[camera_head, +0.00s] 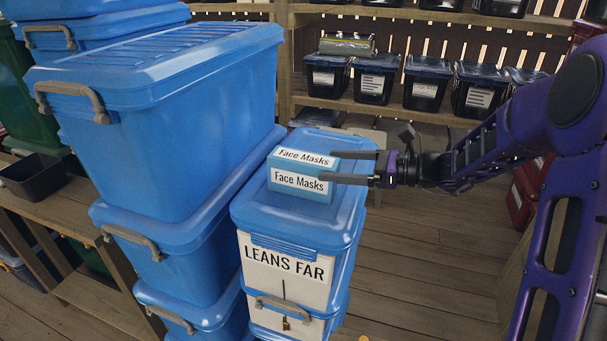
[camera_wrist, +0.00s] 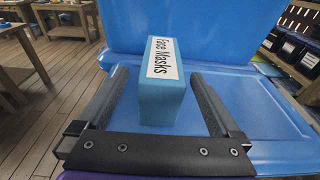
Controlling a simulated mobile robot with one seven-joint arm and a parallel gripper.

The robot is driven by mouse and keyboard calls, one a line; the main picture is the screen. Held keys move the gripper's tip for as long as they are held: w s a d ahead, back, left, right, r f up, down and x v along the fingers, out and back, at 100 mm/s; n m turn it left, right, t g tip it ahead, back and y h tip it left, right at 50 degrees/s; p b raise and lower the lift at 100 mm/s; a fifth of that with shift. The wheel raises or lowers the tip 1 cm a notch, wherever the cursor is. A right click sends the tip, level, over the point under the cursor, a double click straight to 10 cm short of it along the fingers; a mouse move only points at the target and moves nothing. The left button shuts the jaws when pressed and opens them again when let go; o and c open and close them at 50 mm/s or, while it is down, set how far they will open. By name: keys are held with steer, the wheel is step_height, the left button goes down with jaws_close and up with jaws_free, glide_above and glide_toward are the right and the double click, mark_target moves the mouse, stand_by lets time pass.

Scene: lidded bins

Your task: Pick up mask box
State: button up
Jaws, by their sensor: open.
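The mask box is a small light-blue box (camera_head: 298,193) with white "Face Masks" labels. It sits on the blue lid of a bin (camera_head: 331,232) marked "LEANS FAR". My gripper (camera_head: 348,167) comes in from the right in the head view, with its fingers at the box's right end. In the wrist view the box (camera_wrist: 161,104) stands between the two open fingers of my gripper (camera_wrist: 160,92), with a gap on each side. The fingers are open and not closed on it. The far side of the box is hidden.
Taller stacked blue bins (camera_head: 178,135) with grey handles stand close on the left of the box. Shelves with dark labelled bins (camera_head: 374,79) are at the back. A black tray (camera_head: 33,177) is on a wooden bench at the left. Open wooden floor (camera_head: 424,260) lies to the right.

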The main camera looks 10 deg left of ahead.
mark_target(303, 157)
steer(key=x, duration=0.8)
steer(key=shift+w+r, duration=0.1)
steer(key=shift+r, duration=0.25)
steer(key=c, duration=1.6)
